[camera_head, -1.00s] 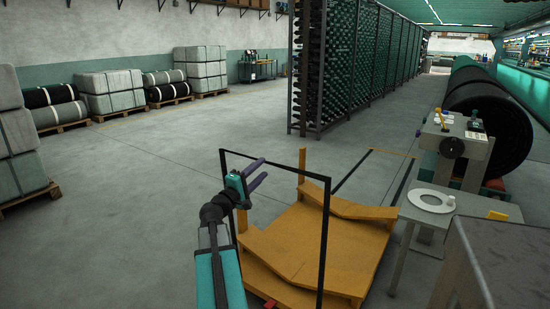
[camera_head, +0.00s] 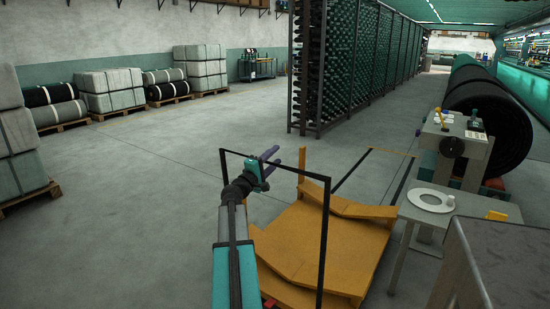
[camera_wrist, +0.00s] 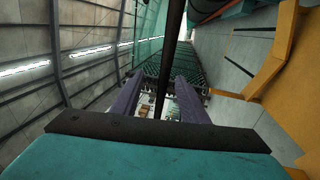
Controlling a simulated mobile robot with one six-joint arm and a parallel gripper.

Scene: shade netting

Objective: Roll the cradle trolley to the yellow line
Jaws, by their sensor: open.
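My gripper (camera_head: 273,158) is open at the frame's top bar. In the wrist view the black bar (camera_wrist: 171,45) runs between the two purple fingers of the gripper (camera_wrist: 159,85), with gaps visible beside it; I cannot tell whether it touches. A yellow line (camera_head: 393,152) crosses the floor beyond the trolley, between two dark floor strips. My arm hides part of the trolley's near left side.
A grey table (camera_head: 465,207) with a white ring stands close on the trolley's right, before a machine (camera_head: 455,150) and a large black roll (camera_head: 500,125). Wrapped bales (camera_head: 110,90) line the left wall. Open floor lies left.

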